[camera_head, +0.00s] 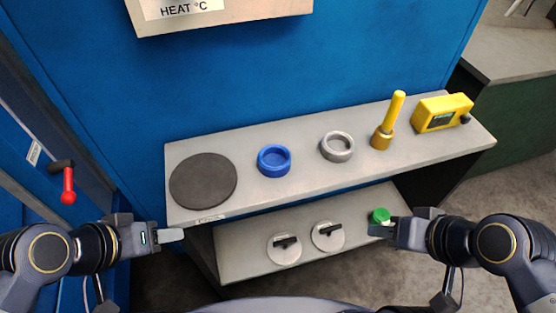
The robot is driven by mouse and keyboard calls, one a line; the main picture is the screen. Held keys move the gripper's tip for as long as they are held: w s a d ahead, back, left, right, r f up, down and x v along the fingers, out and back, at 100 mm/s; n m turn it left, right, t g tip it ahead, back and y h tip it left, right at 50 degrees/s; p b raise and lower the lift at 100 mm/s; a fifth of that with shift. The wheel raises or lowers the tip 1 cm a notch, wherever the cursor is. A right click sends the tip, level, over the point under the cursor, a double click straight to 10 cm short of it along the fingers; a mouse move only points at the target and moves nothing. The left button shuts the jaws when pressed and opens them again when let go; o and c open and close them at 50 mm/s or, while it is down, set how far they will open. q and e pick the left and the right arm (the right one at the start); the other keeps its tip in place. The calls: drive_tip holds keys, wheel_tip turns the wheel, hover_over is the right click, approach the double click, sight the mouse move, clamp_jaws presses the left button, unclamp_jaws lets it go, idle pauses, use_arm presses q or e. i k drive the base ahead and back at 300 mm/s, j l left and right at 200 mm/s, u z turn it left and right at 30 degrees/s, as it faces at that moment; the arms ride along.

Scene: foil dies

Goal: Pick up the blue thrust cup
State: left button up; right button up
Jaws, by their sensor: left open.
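The blue thrust cup (274,161) is a short, round, hollow ring standing on the grey upper shelf (305,176), between a dark round pad and a silver ring. My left gripper (176,235) is open and empty at the front left corner of that shelf, well apart from the cup. My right gripper (374,230) is at the lower shelf on the right, beside a green-topped object (380,215). Its fingers are small and partly merge with that object, so I cannot tell whether they hold it.
The upper shelf also bears the dark pad (203,181), silver ring (337,146), yellow-handled tool (388,122) and yellow meter (442,113). Two discs with black handles (285,249) lie on the lower shelf (240,262). A red-handled lever (68,186) is at the left. A blue wall stands behind.

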sight(273, 161)
drive_tip(key=i+l, duration=0.1)
drive_tip(key=l, duration=0.35)
drive_tip(key=i+l, duration=0.15)
drive_tip(key=l, duration=0.3)
drive_tip(key=l+u, duration=0.1)
drive_tip(key=u, duration=0.3)
drive_tip(key=l+u, duration=0.1)
drive_tip(key=u, duration=0.3)
drive_tip(key=l+u, duration=0.1)
drive_tip(key=u, duration=0.3)
drive_tip(key=l+u, duration=0.1)
drive_tip(key=u, duration=0.3)
